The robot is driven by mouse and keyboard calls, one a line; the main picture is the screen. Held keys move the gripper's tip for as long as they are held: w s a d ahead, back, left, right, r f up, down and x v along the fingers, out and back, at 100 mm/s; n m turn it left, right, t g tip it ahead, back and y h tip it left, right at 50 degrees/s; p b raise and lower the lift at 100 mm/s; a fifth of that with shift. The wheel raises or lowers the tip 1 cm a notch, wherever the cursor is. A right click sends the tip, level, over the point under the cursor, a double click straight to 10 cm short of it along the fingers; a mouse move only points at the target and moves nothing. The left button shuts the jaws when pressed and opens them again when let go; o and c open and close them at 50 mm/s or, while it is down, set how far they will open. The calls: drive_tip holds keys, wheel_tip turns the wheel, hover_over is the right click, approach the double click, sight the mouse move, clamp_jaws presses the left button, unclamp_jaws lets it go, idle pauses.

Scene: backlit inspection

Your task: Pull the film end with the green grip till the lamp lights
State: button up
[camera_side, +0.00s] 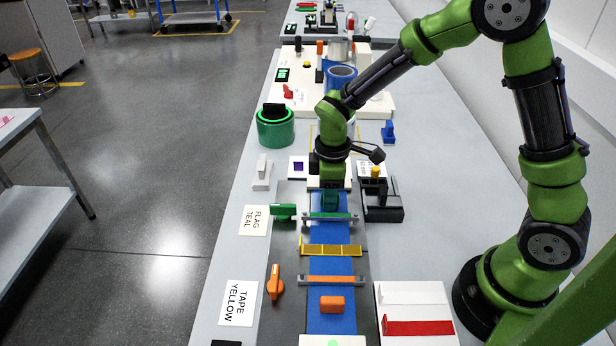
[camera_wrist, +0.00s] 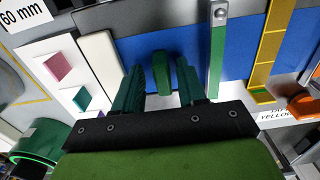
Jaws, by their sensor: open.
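The blue film (camera_side: 332,232) lies lengthwise on a dark bed, under several crossbars. In the wrist view, the green grip (camera_wrist: 162,70) stands on the blue film (camera_wrist: 240,52). My gripper (camera_wrist: 158,82) is open, with one teal finger on each side of the green grip; I cannot tell whether they touch it. In the side view, my gripper (camera_side: 330,198) is low over the far part of the film and hides the green grip. An orange block (camera_side: 332,303) sits on the near part of the film. A pale green round spot (camera_side: 333,342) shows at the bottom edge; I cannot tell whether it is the lamp.
A grey-and-green crossbar (camera_side: 330,216), a yellow one (camera_side: 345,250) and an orange one (camera_side: 345,281) span the film. A green knob (camera_side: 283,211) and an orange knob (camera_side: 274,285) stand left. A black fixture (camera_side: 383,212) stands close right of my gripper. Bare table lies farther right.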

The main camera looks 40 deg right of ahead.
idle(0.3)
drive_tip(key=shift+r, duration=3.45)
drive_tip(key=shift+a+m, duration=0.1)
drive_tip(key=shift+m, duration=0.2)
drive_tip(key=s+d+r+m+t+y, duration=0.2)
drive_tip(key=s+r+m+t, duration=0.5)
drive_tip(key=s+r+m, duration=0.5)
drive_tip(key=shift+s+d+r, duration=0.4)
drive_tip(key=shift+s+r, duration=0.55)
drive_tip(key=shift+s, duration=0.3)
